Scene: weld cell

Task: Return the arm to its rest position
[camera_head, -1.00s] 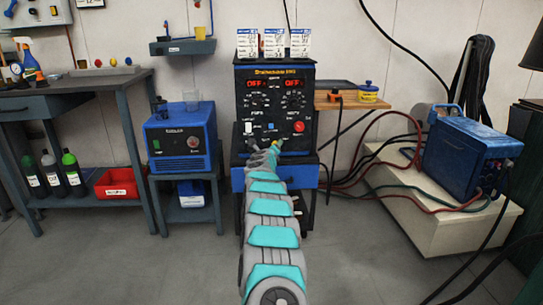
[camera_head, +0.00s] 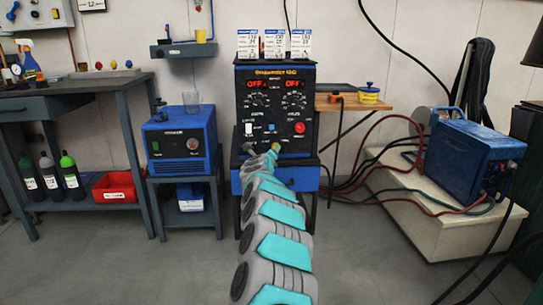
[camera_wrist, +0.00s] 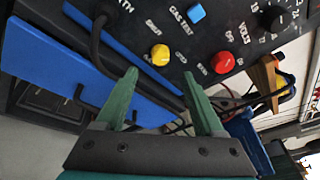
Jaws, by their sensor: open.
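My arm (camera_head: 272,230) reaches forward from the bottom of the head view toward the front of the black and blue welding machine (camera_head: 276,82). My gripper's fingers are too small to make out in the head view. In the wrist view my gripper (camera_wrist: 160,95) has two green fingers spread apart with nothing between them. The machine's dark panel (camera_wrist: 225,40) lies just beyond the fingers, with a blue button (camera_wrist: 196,12), a yellow one (camera_wrist: 160,55) and a red one (camera_wrist: 222,63). Both displays on the machine read OFF in the head view.
A smaller blue unit (camera_head: 181,140) stands on a stand to the left. A workbench (camera_head: 75,90) with bottles and a red bin (camera_head: 114,187) below is further left. A blue machine (camera_head: 465,160) with cables sits on a low platform (camera_head: 430,225) at right. The floor between is clear.

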